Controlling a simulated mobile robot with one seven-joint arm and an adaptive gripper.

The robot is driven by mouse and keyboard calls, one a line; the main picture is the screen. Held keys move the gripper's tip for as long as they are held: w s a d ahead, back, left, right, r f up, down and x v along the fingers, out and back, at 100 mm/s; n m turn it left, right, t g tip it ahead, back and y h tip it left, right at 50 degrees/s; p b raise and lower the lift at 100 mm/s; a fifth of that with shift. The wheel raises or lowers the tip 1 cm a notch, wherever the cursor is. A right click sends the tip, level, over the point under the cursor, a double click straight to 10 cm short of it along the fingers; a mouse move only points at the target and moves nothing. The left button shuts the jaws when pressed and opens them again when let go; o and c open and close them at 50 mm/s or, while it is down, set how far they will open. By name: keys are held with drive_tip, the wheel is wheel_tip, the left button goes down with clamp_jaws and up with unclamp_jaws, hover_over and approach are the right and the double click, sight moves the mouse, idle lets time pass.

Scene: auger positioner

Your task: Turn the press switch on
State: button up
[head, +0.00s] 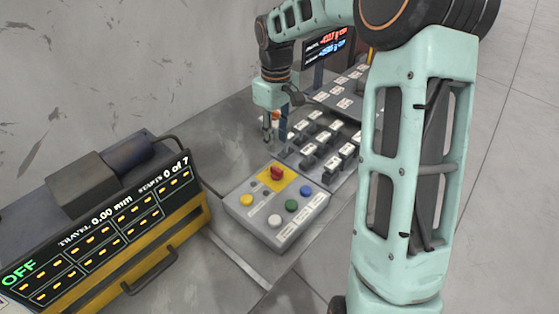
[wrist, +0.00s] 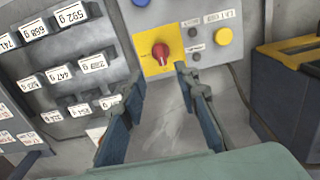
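A red rotary knob (head: 277,172) sits on a yellow plate (head: 264,181) at the back of a grey control box (head: 262,232). In the wrist view the red knob (wrist: 160,53) shows on its yellow plate (wrist: 148,66), just beyond my fingertips. Which control is the press switch cannot be read from the labels. My gripper (head: 274,130) points down behind the box, apart from the knob. In the wrist view my gripper (wrist: 160,76) is open, with nothing between its fingers. A machine at left has a display (head: 100,226) reading OFF, travel 0.00 mm, starts 0 of 7.
The box also has yellow (head: 246,199), blue (head: 306,190), green (head: 291,205) and white (head: 274,220) buttons. Several blocks labelled in grams (wrist: 92,63) stand on a dark rack beside the box. A lit screen (head: 326,47) stands behind. A wall bounds the left.

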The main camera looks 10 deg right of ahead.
sight(277, 169)
wheel_tip(277, 169, down, 11)
drive_tip(key=shift+a+r+b, duration=0.1)
drive_tip(key=shift+r+b, duration=0.05)
drive_tip(key=shift+b, duration=0.15)
drive_tip(key=shift+c, duration=0.4)
clamp_jaws()
